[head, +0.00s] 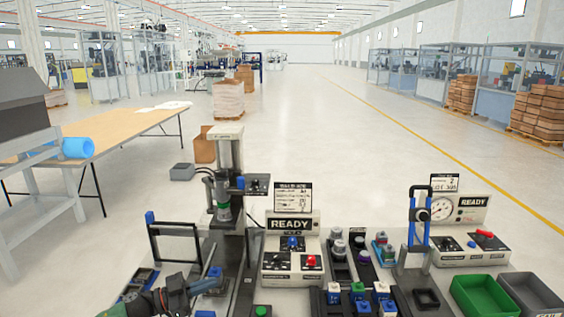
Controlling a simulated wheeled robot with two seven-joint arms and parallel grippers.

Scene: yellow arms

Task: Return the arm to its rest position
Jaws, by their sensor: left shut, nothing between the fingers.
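My left gripper (208,284) is low in the head view, left of centre, with the dark wrist of my left arm coming in from the bottom left. It is shut and empty. It is over the left part of the workbench, in front of the black frame (176,226) and left of the press column (230,190). Whether it touches anything there cannot be told. My right gripper and right arm are out of view.
Two READY consoles (292,225) stand on the bench, the other (458,230) at the right. Several blue and white parts (357,292) sit mid-front. A green bin (487,296) and a grey bin (531,292) are at the right. A wooden table (110,132) stands behind left; open floor lies beyond.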

